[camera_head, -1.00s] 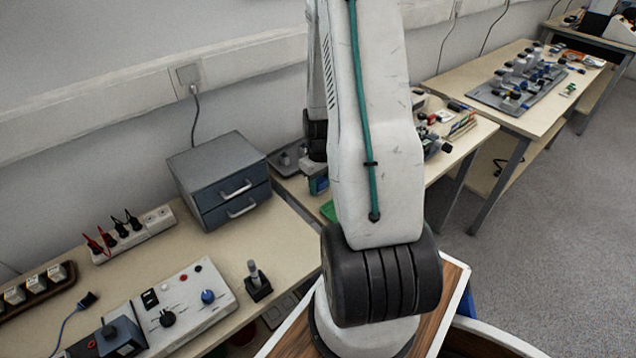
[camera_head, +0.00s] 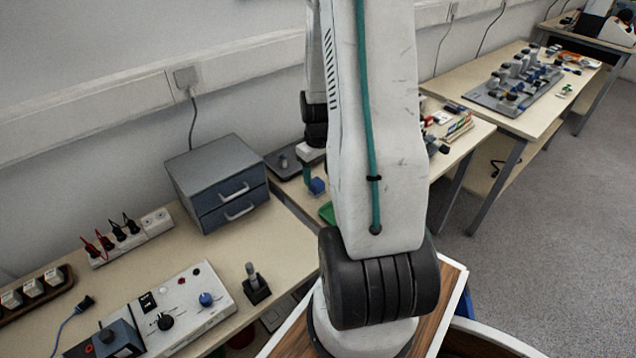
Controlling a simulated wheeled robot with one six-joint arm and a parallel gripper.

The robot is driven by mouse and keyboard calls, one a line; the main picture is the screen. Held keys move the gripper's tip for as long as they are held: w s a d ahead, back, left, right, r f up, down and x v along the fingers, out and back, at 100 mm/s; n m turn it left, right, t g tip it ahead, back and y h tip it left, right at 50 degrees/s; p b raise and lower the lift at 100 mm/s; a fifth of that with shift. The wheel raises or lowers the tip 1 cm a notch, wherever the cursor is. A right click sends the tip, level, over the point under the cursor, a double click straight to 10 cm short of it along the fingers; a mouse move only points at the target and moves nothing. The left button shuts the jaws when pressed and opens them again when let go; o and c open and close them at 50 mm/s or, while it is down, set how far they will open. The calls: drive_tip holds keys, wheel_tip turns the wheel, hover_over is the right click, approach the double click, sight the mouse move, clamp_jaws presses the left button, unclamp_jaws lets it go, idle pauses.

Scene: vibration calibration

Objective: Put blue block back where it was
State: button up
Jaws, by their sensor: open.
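A small blue block (camera_head: 317,186) sits on the bench just left of my white arm link, near a green tray. My gripper (camera_head: 310,177) hangs over this spot, mostly small and partly hidden by the arm. One greenish finger shows just left of the block. The jaws are open; whether a finger touches the block cannot be told.
A grey two-drawer cabinet (camera_head: 217,181) stands left of the gripper. A grey device (camera_head: 284,162) lies behind it. A control box (camera_head: 178,308) and small upright stand (camera_head: 255,285) are on the near bench. My arm blocks the middle of the view.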

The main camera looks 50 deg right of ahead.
sight(318, 182)
wheel_tip(318, 182, up, 7)
drive_tip(key=a+r+n, duration=0.1)
drive_tip(key=a+r, duration=1.4)
drive_tip(key=a, duration=0.3)
drive_tip(key=s+a+r+n+t, duration=0.1)
drive_tip(key=s+a+r, duration=0.5)
drive_tip(key=s+a, duration=0.6)
drive_tip(key=shift+s+a+r+n, duration=0.15)
drive_tip(key=shift+s+n, duration=0.15)
